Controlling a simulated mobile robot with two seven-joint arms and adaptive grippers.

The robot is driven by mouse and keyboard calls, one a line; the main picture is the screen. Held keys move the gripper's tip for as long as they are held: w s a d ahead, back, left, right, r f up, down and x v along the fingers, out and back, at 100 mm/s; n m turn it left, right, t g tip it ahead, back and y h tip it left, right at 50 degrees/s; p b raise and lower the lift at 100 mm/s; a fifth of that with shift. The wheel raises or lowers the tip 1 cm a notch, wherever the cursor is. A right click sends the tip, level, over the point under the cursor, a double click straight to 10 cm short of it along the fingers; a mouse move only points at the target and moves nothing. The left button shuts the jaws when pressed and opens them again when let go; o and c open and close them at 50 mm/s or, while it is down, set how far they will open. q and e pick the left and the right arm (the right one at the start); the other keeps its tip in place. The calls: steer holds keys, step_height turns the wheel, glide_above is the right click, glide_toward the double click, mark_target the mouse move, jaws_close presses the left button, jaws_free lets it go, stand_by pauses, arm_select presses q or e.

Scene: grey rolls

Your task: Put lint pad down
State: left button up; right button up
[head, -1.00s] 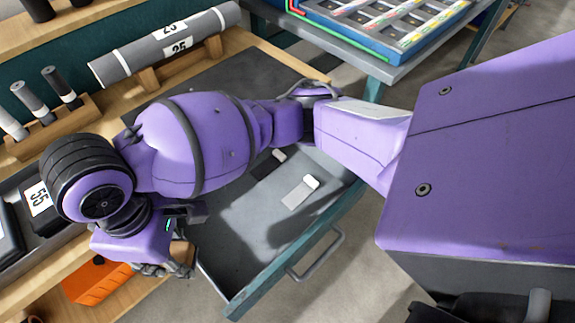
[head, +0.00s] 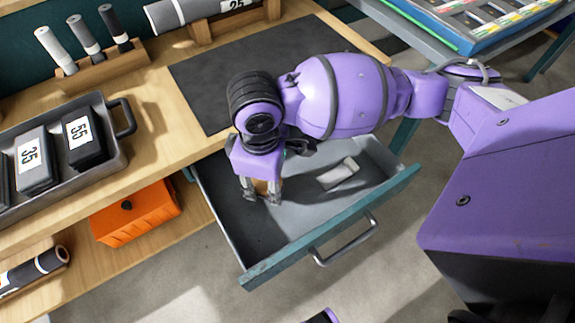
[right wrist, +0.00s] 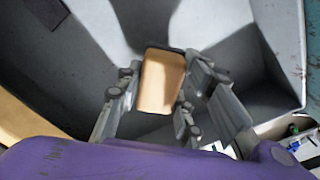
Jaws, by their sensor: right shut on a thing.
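The lint pad (head: 262,187) is a small tan block, with a dark edge in the right wrist view (right wrist: 161,82). My right gripper (head: 263,196) points down with its fingers on either side of the pad and is shut on it; the fingers also show in the right wrist view (right wrist: 158,90). Gripper and pad are over the left part of the open grey drawer (head: 300,218). I cannot tell whether the pad touches the drawer floor. My left gripper is not in view.
The drawer has a teal front with a handle (head: 345,240). A tray (head: 122,150) of dark numbered blocks and a dark mat (head: 225,90) are on the bench. An orange box (head: 135,212) is below.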

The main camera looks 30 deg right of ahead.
step_height(320, 180, down, 2)
steer(key=shift+a+f+b, duration=0.1)
steer(key=shift+f+b, duration=0.15)
steer(key=shift+b, duration=0.05)
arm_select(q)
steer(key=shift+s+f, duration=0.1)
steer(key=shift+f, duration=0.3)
arm_select(e)
steer(key=shift+w, duration=0.1)
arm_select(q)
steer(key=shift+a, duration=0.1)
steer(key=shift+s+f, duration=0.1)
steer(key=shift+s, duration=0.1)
arm_select(e)
steer(key=o, duration=1.1)
steer(key=shift+f, duration=0.1)
steer(key=shift+r, duration=0.45)
step_height(320, 180, up, 11)
steer(key=p, duration=0.3)
steer(key=shift+f, duration=0.15)
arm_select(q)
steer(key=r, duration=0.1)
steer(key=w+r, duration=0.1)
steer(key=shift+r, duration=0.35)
arm_select(e)
steer(key=shift+r, duration=0.4)
